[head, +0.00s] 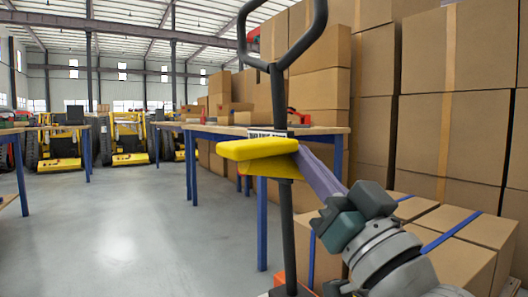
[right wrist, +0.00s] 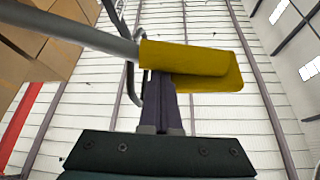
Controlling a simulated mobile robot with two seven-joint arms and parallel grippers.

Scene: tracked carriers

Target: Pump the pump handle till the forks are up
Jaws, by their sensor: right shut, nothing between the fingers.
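A dark upright handle (head: 276,95) with an open loop at its top stands in the middle of the head view. A yellow block-like piece (head: 258,149) crosses its shaft at about table height; this piece also shows in the right wrist view (right wrist: 195,62), at the end of a grey rod (right wrist: 75,30). My right gripper (head: 302,156) is shut and empty. Its purple fingers reach the yellow piece from the right, and their tips are partly hidden behind it in the right wrist view (right wrist: 161,78); contact is unclear. The forks are not visible. My left gripper is out of view.
An orange base part (head: 280,280) shows at the foot of the shaft. A blue-legged worktable (head: 338,160) stands close behind. Stacked cartons (head: 450,120) fill the right, with strapped low boxes (head: 465,255). Open grey floor (head: 120,235) lies left; yellow machines (head: 128,135) stand far back.

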